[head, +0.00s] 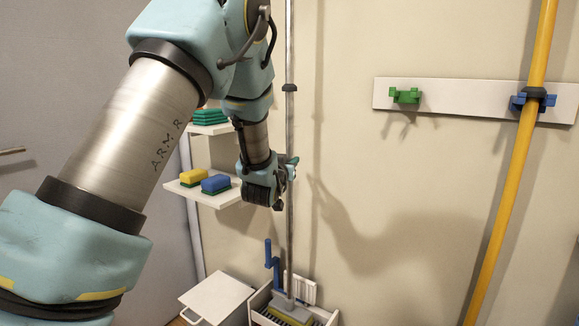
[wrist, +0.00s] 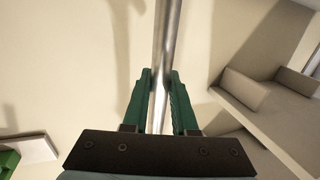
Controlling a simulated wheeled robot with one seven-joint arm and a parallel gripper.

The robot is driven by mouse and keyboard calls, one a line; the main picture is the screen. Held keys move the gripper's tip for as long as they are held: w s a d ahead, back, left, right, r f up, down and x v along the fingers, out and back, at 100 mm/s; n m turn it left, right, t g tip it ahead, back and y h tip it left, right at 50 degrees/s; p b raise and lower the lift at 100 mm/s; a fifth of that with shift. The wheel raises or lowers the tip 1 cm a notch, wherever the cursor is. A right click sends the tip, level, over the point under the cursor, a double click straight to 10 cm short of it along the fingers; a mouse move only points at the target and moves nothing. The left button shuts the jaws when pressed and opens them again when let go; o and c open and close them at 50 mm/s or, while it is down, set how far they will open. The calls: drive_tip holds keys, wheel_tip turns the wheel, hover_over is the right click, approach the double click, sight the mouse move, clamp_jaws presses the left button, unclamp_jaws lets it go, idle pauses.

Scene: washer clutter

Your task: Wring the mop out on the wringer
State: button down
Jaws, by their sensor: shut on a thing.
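The mop has a long thin metal handle (head: 289,150) that stands about upright in the head view. My gripper (head: 290,168) is shut on this handle partway down. In the wrist view the green fingers of my gripper (wrist: 160,98) press on both sides of the metal handle (wrist: 166,40). The mop head (head: 290,310) is at the bottom of the head view, at or in a white box with a blue upright lever, which looks like the wringer (head: 258,298). Whether the mop head rests on the wringer or is just above it, I cannot tell.
A yellow pole (head: 510,170) hangs in a blue clip on a white wall rail (head: 450,96), beside an empty green clip (head: 405,96). Shelves at left hold a yellow sponge (head: 192,177) and a blue sponge (head: 215,184). A white lidded box (head: 216,297) stands left of the wringer.

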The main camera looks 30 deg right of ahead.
sight(288, 137)
drive_tip(key=shift+r+p, duration=1.35)
drive_tip(key=shift+r, duration=2.25)
